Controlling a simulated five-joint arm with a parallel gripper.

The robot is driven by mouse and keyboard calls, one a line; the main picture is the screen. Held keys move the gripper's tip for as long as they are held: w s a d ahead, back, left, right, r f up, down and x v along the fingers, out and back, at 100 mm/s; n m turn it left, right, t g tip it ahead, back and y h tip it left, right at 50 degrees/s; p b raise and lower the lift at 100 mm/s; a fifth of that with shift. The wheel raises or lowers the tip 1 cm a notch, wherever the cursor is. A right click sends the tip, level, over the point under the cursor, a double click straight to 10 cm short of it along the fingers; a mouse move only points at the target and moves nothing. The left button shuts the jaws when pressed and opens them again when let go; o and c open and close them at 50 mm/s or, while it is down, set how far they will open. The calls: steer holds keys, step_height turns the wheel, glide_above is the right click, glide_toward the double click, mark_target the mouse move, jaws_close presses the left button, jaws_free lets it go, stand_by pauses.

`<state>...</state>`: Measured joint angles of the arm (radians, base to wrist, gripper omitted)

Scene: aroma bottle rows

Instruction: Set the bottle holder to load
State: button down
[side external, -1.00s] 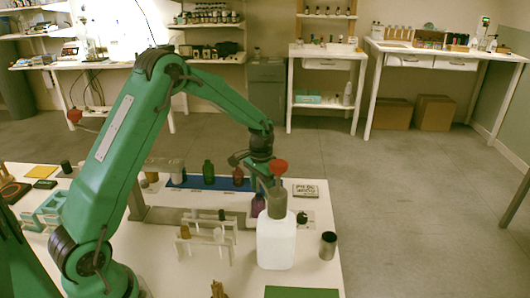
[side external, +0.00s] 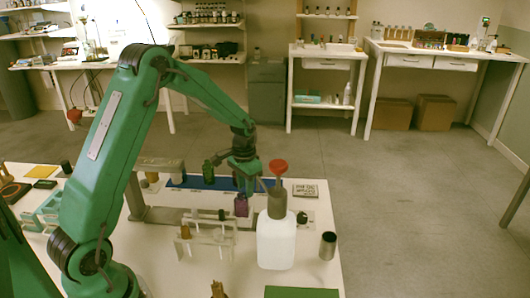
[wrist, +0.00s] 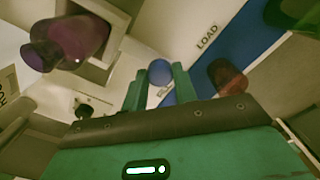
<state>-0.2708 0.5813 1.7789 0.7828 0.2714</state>
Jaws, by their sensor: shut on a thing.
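My gripper (wrist: 159,84) is shut on a round blue knob (wrist: 160,70), which shows between its two fingers in the wrist view. The knob appears to belong to the grey bottle holder (wrist: 112,14). A dark purple bottle (wrist: 75,42) is at the holder, left of the fingers; in the side view the bottle (side external: 241,207) is just below my gripper (side external: 243,187). The word LOAD (wrist: 207,37) is printed on a white strip to the upper right of the fingers. In the side view my gripper hides the knob and most of the holder.
A dark red bottle (wrist: 228,77) is close to the right finger. A green bottle (side external: 208,172) stands by the blue strip (side external: 185,182). A white jug (side external: 276,240) with a red-topped pump stands front right of my gripper. A tube rack (side external: 205,237) stands in front.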

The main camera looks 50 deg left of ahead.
steer(key=s+a, duration=0.4)
steer(key=shift+s+a, duration=0.2)
steer(key=shift+a, duration=0.05)
steer(key=c, duration=1.1)
jaws_free()
steer(key=shift+r, duration=0.1)
step_height(320, 180, up, 8)
steer(key=shift+f, duration=0.2)
steer(key=shift+d+r, duration=0.1)
